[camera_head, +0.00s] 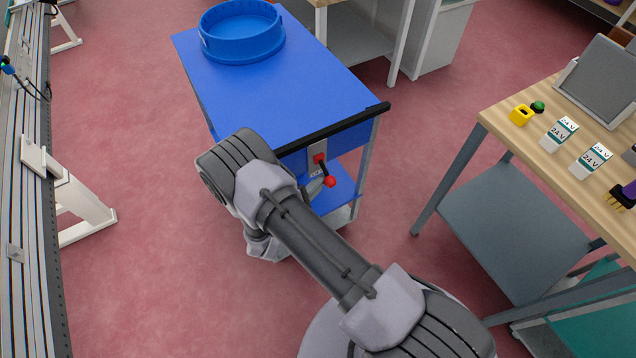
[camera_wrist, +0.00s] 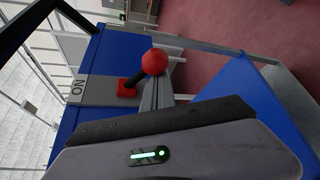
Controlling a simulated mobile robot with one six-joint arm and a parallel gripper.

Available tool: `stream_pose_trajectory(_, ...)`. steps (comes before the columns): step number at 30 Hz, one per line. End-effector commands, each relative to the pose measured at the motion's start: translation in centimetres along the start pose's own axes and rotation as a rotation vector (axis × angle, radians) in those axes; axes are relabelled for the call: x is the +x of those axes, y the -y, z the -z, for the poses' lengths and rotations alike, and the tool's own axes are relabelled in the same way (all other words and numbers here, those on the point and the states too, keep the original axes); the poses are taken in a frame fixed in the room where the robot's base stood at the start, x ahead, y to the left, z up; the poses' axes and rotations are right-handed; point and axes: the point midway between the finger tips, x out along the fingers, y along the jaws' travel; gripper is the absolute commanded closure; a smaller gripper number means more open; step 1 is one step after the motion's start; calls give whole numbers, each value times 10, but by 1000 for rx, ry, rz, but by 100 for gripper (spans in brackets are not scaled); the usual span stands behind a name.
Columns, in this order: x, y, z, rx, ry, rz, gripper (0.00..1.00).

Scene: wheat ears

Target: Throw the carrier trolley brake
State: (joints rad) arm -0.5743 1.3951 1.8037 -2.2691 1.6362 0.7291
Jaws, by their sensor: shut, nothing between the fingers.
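The blue carrier trolley (camera_head: 290,85) stands at upper centre in the head view. Its brake lever has a red pivot, a short black rod and a red ball knob (camera_head: 330,181), on a grey plate at the end under the black handle bar. In the head view the lever slants down to the right. My arm hides most of the gripper in the head view.
A blue round tub (camera_head: 241,48) sits on the trolley top. A wooden-topped bench (camera_head: 500,122) with small parts stands at right. A grey railed conveyor-like frame (camera_head: 38,215) runs along the left. Pink floor is open between them.

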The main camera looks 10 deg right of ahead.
Motion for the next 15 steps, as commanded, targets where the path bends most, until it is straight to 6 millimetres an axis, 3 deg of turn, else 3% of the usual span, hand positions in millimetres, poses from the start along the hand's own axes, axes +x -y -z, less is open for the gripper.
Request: stream_pose_trajectory(15, -5, -6, -9, -133, 1, 73, 100)
